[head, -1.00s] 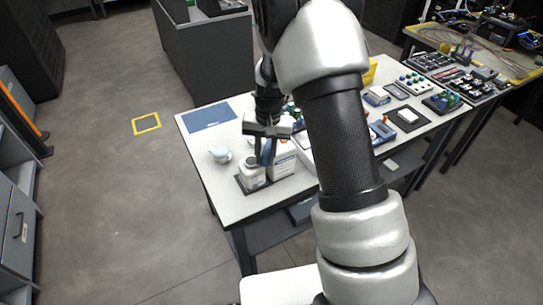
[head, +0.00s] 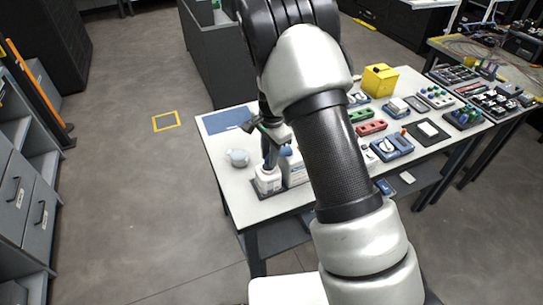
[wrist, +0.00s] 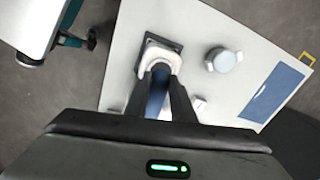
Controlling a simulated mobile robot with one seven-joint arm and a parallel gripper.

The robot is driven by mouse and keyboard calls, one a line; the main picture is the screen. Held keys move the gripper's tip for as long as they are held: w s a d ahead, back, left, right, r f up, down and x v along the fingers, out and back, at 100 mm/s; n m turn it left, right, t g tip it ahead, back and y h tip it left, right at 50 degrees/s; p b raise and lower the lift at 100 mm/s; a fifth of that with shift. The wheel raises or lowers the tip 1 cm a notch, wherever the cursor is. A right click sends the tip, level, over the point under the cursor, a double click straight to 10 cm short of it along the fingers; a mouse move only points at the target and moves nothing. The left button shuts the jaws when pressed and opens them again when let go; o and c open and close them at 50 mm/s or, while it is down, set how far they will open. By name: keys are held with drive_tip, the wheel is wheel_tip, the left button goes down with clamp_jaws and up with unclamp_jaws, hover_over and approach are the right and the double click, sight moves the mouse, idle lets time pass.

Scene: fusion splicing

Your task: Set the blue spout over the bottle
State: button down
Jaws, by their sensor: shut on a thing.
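The white bottle (head: 268,183) stands upright on a dark tray near the front left corner of the white table. It also shows in the wrist view, partly hidden behind my fingers (wrist: 166,56). My gripper (head: 270,158) points down directly above the bottle. It is shut on the blue spout (wrist: 158,88), which shows as a dark blue strip between the two fingers. The spout's lower end is at or just over the bottle's top. I cannot tell whether it touches or is seated.
A white box (head: 295,168) stands right beside the bottle. A pale blue round item (head: 238,158) sits to its left, and a blue mat (head: 228,120) lies behind. Red and green holders and a yellow box (head: 380,80) fill the table's right side.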

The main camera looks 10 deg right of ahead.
drive_tip(key=shift+w+a, duration=0.1)
drive_tip(key=shift+w, duration=0.1)
idle(0.4)
drive_tip(key=c, duration=1.6)
unclamp_jaws()
drive_tip(key=shift+o, duration=0.2)
drive_tip(key=shift+m, duration=0.3)
wheel_tip(320, 180, up, 17)
drive_tip(key=s, duration=0.1)
drive_tip(key=shift+d+r, duration=0.2)
drive_tip(key=shift+d, duration=0.15)
drive_tip(key=shift+s, duration=0.1)
drive_tip(key=s+d+r+n+t+y, duration=0.1)
drive_tip(key=s+d+r+n, duration=0.2)
drive_tip(key=s+r, duration=0.5)
drive_tip(key=s+d+r+n+t, duration=0.1)
drive_tip(key=s+r+n, duration=0.1)
drive_tip(key=s, duration=0.4)
drive_tip(key=s+d+r+n+t+h+p, duration=0.1)
drive_tip(key=s+d+r+n, duration=0.1)
drive_tip(key=s+n, duration=0.2)
drive_tip(key=s+d+r+n+t, duration=0.1)
drive_tip(key=s+r+n+t, duration=0.1)
drive_tip(key=s, duration=0.7)
drive_tip(key=shift+s+d+n+p, duration=0.3)
drive_tip(key=shift+s+n+p, duration=0.1)
drive_tip(key=shift+n, duration=0.3)
